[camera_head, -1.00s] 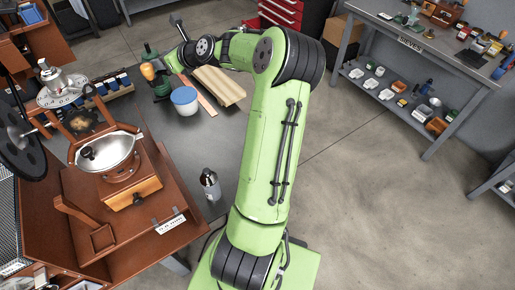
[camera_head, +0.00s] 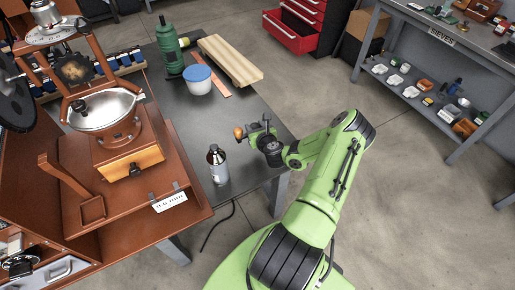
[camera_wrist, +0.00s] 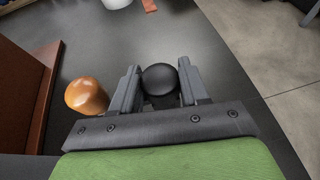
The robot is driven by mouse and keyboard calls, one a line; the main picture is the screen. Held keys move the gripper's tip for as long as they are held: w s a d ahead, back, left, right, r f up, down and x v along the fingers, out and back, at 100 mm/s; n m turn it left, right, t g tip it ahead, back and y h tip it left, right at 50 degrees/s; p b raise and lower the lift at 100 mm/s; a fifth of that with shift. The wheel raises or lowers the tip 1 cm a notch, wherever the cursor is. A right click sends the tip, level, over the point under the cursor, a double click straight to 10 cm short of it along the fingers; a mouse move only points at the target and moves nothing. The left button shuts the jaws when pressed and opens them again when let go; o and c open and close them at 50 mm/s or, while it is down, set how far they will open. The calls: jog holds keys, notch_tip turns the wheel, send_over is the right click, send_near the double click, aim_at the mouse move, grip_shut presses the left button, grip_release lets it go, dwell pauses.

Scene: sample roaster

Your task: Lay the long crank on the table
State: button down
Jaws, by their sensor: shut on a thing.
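My gripper (camera_head: 262,128) is over the dark table (camera_head: 225,125), near its right edge. In the wrist view my gripper (camera_wrist: 159,76) is shut on the long crank, with a round black part (camera_wrist: 160,79) of the crank between the fingers. The crank's orange wooden knob (camera_wrist: 87,96) sticks out to the left of the fingers. The knob (camera_head: 238,132) also shows in the head view. Most of the crank's arm is hidden by my gripper. I cannot tell whether the crank touches the table.
A blue-lidded white tub (camera_head: 198,80), a wooden board (camera_head: 230,60) and a green grinder body (camera_head: 169,46) stand farther back. The brown roaster (camera_head: 119,133) fills the left.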

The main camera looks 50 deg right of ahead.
notch_tip(320, 180, down, 7)
jog(key=shift+r+b, duration=0.1)
jog(key=shift+b, duration=1.05)
jog(key=shift+f, duration=0.3)
jog(key=c, duration=0.5)
grip_release()
jog(key=shift+c, duration=0.2)
jog(key=shift+r, duration=0.3)
jog(key=v, duration=1.2)
